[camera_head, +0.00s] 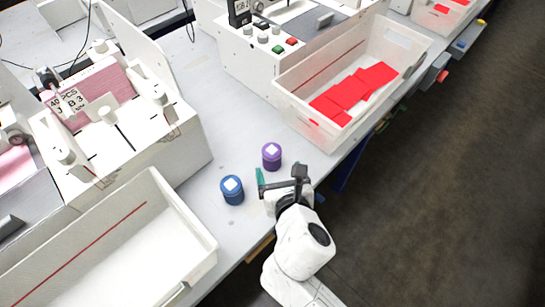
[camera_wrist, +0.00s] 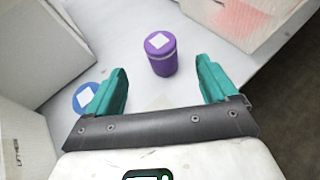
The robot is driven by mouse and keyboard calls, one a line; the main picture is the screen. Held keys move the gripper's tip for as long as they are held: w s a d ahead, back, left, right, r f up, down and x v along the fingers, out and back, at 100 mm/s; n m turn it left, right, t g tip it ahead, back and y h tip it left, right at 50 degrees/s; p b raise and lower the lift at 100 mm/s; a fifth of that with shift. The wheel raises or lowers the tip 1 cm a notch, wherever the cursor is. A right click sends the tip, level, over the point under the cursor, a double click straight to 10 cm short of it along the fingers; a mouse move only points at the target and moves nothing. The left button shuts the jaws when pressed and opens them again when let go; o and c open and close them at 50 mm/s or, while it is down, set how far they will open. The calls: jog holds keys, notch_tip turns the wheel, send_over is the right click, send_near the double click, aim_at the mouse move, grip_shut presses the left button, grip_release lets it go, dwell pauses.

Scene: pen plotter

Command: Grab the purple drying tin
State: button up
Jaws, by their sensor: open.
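The purple drying tin (camera_head: 271,157) is a small upright cylinder with a white square label on its lid. It stands on the grey table near the front edge. In the wrist view the purple tin (camera_wrist: 161,56) stands ahead of and between the two teal fingers, apart from both. My gripper (camera_head: 279,178) is open and empty, just in front of the purple tin in the head view. It also shows in the wrist view (camera_wrist: 163,82). A similar blue tin (camera_head: 232,190) stands to the left and nearer, and in the wrist view (camera_wrist: 84,97) it is partly hidden by the left finger.
A translucent bin (camera_head: 300,107) with red sheets stands to the right at the back. An empty white bin (camera_head: 205,245) is at the lower left. A white machine (camera_head: 180,165) with pink sheets stands at the left. Bare table (camera_head: 205,85) lies behind the tins.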

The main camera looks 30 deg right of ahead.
aim_at(272, 152)
jog(key=x, duration=1)
jog(key=shift+w+d+r, duration=0.1)
jog(key=shift+w, duration=0.15)
jog(key=c, duration=1.1)
